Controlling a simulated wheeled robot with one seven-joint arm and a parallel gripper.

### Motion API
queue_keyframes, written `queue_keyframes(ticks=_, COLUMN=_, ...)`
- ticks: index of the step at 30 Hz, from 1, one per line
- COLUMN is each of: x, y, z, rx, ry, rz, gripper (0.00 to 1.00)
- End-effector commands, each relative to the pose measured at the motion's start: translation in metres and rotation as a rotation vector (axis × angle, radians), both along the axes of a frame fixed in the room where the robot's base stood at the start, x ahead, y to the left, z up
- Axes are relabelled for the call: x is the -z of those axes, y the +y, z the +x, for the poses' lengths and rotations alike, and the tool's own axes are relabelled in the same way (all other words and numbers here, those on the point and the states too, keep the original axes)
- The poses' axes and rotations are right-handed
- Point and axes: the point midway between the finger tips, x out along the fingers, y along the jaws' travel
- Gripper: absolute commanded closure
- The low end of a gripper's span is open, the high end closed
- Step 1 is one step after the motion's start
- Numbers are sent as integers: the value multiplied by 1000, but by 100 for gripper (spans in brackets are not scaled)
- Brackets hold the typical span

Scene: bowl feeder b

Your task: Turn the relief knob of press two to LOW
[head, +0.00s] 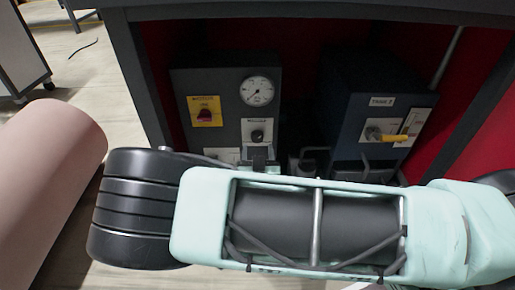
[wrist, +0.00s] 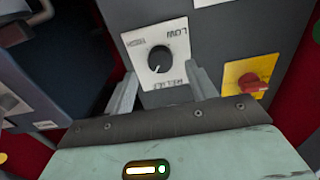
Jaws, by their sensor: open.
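The relief knob (wrist: 160,60) is round and black, on a white plate (wrist: 144,38) lettered LOW, HIGH and RELIEF. In the wrist view, LOW is at the plate's upper right and HIGH at its upper left. A small pale mark shows near the knob's lower edge. The knob (head: 257,136) also shows in the head view, on the front of the left grey unit, below a gauge. My gripper (wrist: 160,74) is open and empty, its fingers apart on either side of the knob's lower part in the picture. I cannot tell whether they touch the plate.
A second dark unit (head: 353,110) with a yellow lever (head: 387,136) stands to the right. A dark bench frame (head: 146,80) surrounds both.

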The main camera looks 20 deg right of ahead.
Motion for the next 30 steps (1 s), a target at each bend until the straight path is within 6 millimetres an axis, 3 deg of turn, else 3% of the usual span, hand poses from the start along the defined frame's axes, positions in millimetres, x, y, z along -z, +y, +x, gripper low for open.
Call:
queue_keyframes(ticks=7, x=2, y=-10, z=31, rx=-1, ry=0, rz=0, gripper=44)
queue_keyframes(ticks=19, x=0, y=-13, z=38, rx=0, ry=0, rz=-1, gripper=44)
queue_keyframes(ticks=20, x=0, y=-12, z=38, rx=-1, ry=0, rz=-1, gripper=49)
queue_keyframes(ticks=24, x=0, y=-12, z=38, rx=-1, ry=0, rz=-1, gripper=88)
queue_keyframes(ticks=30, x=0, y=-13, z=37, rx=0, ry=2, rz=-4, gripper=88)
